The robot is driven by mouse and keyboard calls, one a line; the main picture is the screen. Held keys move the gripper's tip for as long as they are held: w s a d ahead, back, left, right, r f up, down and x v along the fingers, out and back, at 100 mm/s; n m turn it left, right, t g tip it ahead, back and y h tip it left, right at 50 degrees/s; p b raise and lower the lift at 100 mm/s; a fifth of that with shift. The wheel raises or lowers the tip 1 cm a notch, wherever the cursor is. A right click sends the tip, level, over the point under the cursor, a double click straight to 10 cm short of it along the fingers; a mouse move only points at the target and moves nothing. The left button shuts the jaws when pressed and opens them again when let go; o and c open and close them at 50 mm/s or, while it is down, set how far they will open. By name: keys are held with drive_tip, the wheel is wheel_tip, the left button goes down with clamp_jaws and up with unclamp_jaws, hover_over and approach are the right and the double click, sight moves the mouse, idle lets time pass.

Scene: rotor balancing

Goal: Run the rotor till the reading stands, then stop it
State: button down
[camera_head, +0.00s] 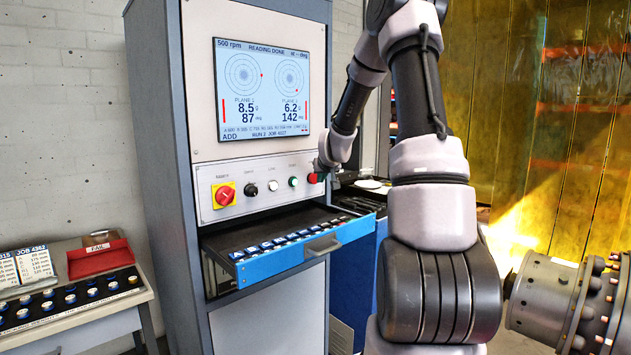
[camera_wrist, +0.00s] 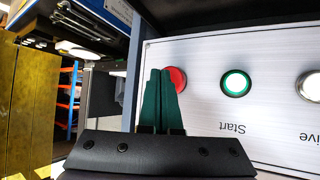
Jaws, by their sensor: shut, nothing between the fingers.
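The cabinet's screen (camera_head: 262,90) reads 500 rpm and READING DONE, with plane 1 at 8.5 g, 87 deg and plane 2 at 6.2 g, 142 deg. Below it, the control panel (camera_head: 240,195) carries a red-and-yellow main switch (camera_head: 224,195), a black knob (camera_head: 251,190), a white button (camera_head: 273,186), a green start button (camera_head: 293,182) and a red button (camera_head: 312,178). In the wrist view my gripper (camera_wrist: 160,75) is shut and empty, its green fingertips overlapping the red button (camera_wrist: 177,79). I cannot tell whether they touch it. The green start button (camera_wrist: 236,83) looks lit at its centre.
A blue drawer (camera_head: 300,258) with rows of small weights stands open below the panel. A yellow translucent curtain (camera_head: 510,120) hangs at right.

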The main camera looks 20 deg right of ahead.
drive_tip(key=shift+w+a, duration=0.2)
drive_tip(key=shift+w, duration=0.2)
idle(0.5)
drive_tip(key=shift+s+d, duration=0.3)
drive_tip(key=shift+s, duration=0.6)
drive_tip(key=shift+s+d, duration=0.3)
drive_tip(key=shift+s, duration=0.45)
drive_tip(key=shift+s+d, duration=0.25)
drive_tip(key=shift+s, duration=0.5)
drive_tip(key=shift+s+d, duration=0.3)
drive_tip(key=shift+s, duration=0.45)
